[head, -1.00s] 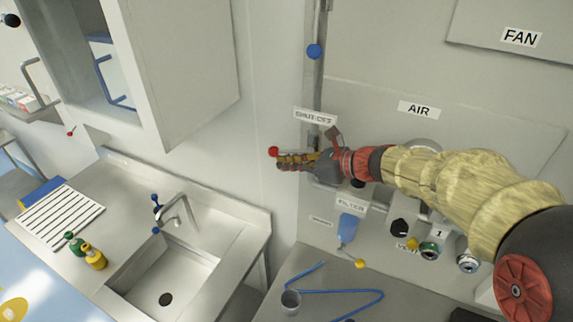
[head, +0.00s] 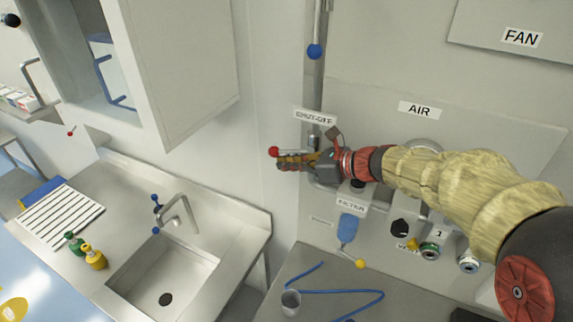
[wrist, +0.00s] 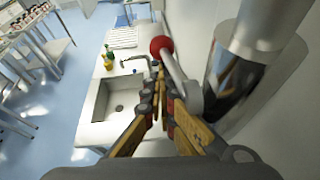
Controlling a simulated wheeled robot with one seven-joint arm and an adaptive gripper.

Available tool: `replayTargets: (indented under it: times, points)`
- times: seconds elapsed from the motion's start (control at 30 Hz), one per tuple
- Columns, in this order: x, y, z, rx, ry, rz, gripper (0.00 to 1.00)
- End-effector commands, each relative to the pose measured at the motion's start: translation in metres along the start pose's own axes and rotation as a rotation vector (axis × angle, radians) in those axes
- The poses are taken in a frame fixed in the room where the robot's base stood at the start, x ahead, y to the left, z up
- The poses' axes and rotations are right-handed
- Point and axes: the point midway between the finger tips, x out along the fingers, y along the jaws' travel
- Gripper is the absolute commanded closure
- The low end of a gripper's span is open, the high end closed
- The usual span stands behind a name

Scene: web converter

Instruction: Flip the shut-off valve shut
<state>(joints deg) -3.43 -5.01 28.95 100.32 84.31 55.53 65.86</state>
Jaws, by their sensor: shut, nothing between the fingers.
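In the head view the fingers hide most of the lever. In the wrist view the red knob (wrist: 161,47) sits just beyond the fingertips (wrist: 157,80). The silver lever (wrist: 178,76) runs from it along the right side of the fingers toward a shiny vertical pipe (wrist: 240,75). I cannot tell whether the fingers touch the lever.
A blue ball handle (head: 314,51) is above on the pipe. A blue filter (head: 348,228) with a yellow knob (head: 360,264) is below. The sink (head: 165,275) and faucet (head: 178,213) are at lower left. Open air lies left of the knob.

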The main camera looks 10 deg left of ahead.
Motion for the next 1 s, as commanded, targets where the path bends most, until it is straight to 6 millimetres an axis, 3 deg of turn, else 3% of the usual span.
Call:
replayTargets:
  times: [0.03,0.6,0.8,1.0]
  points:
    - [-0.008,-0.003,0.017,-0.018,-0.019,-0.011,1.0]
    - [-0.106,-0.004,0.004,-0.004,-0.005,-0.01,1.0]
    - [-0.119,-0.003,0.001,0.0,-0.002,-0.005,1.0]
    - [-0.12,-0.002,0.0,0.0,-0.001,-0.003,1.0]
